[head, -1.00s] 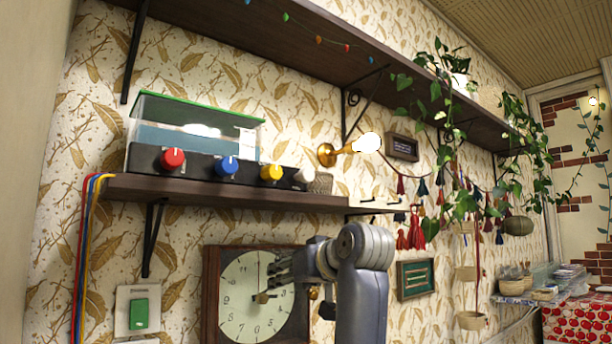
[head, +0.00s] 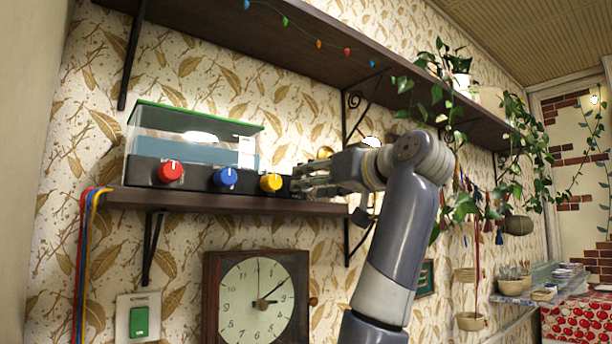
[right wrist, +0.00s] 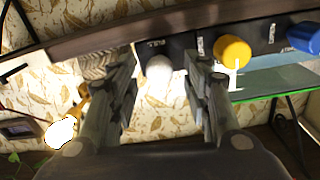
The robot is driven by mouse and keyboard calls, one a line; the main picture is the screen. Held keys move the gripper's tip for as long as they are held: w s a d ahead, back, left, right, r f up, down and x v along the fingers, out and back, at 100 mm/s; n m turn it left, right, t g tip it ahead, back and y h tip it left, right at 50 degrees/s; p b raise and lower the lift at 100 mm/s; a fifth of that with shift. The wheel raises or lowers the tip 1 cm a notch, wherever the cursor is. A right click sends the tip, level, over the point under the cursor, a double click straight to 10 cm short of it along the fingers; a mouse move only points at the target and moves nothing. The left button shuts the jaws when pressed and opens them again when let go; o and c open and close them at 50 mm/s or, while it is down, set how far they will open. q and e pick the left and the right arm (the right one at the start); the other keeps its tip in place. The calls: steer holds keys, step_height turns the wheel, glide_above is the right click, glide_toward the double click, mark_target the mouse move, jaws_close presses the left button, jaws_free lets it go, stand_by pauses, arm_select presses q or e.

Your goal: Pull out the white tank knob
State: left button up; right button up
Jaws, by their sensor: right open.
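The tank (head: 195,135) has clear walls and a green lid and stands on the shelf above a black panel of knobs. The white knob (right wrist: 159,67) shows in the right wrist view at the panel's end; in the head view my right gripper hides it. My right gripper (head: 300,182) is at the right end of the panel, beside the yellow knob (head: 271,182). In the right wrist view my right gripper (right wrist: 160,80) is open, with a finger on each side of the white knob and visible gaps. My left gripper is not in view.
A blue knob (head: 225,177) and a red knob (head: 170,171) sit farther left. The shelf (head: 200,202) runs under the panel. A woven object (right wrist: 100,62) is close to one finger. A lit lamp (right wrist: 60,132) is nearby. A clock (head: 258,300) hangs below.

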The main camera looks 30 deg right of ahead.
steer(key=shift+w+p, duration=0.4)
steer(key=shift+w, duration=1.2)
steer(key=shift+a, duration=0.1)
steer(key=shift+c, duration=0.3)
jaws_close()
steer(key=shift+s, duration=0.1)
